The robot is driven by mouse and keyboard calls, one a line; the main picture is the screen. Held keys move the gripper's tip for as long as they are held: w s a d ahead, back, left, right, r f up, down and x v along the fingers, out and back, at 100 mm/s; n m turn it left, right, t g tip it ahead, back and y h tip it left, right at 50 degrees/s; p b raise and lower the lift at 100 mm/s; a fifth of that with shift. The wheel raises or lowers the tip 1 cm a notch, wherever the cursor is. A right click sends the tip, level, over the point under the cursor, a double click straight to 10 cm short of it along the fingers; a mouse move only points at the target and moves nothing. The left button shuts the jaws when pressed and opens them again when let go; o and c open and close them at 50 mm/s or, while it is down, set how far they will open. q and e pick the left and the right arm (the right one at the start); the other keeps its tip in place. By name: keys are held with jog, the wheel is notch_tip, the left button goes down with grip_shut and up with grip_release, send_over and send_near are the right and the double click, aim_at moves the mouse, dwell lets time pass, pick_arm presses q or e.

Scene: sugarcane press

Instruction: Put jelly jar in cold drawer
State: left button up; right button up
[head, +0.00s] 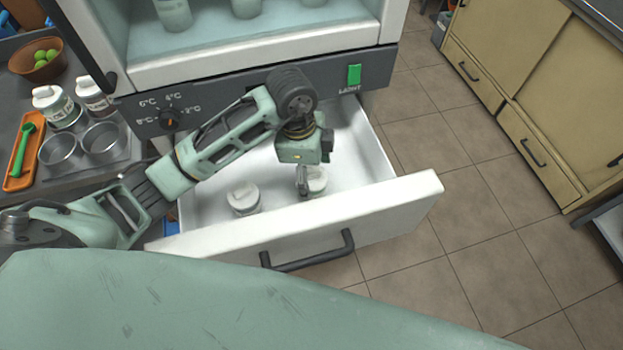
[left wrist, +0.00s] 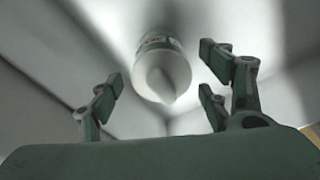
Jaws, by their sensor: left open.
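The cold drawer (head: 420,196) is pulled open under the fridge cabinet. Two white-lidded jars are inside it. One jar (head: 244,199) stands left of my gripper. The other jar (head: 318,181) is at my left gripper (head: 305,178), partly hidden by a finger in the head view. In the left wrist view, a white-lidded jar (left wrist: 162,72) with a greenish label band shows beyond and between the spread fingers of the open gripper (left wrist: 165,95), with gaps on both sides. My right gripper is not in view.
A temperature dial (head: 170,118) and a green switch (head: 354,75) are on the panel above the drawer. White-lidded jars (head: 58,107), metal cups (head: 103,141) and an orange tray (head: 20,160) crowd the left counter. Tiled floor to the right is clear.

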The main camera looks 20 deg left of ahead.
pick_arm(q)
jog(key=r, duration=0.5)
jog(key=a+r, duration=0.1)
jog(key=r, duration=0.2)
jog(key=shift+s+r, duration=0.1)
dwell(0.8)
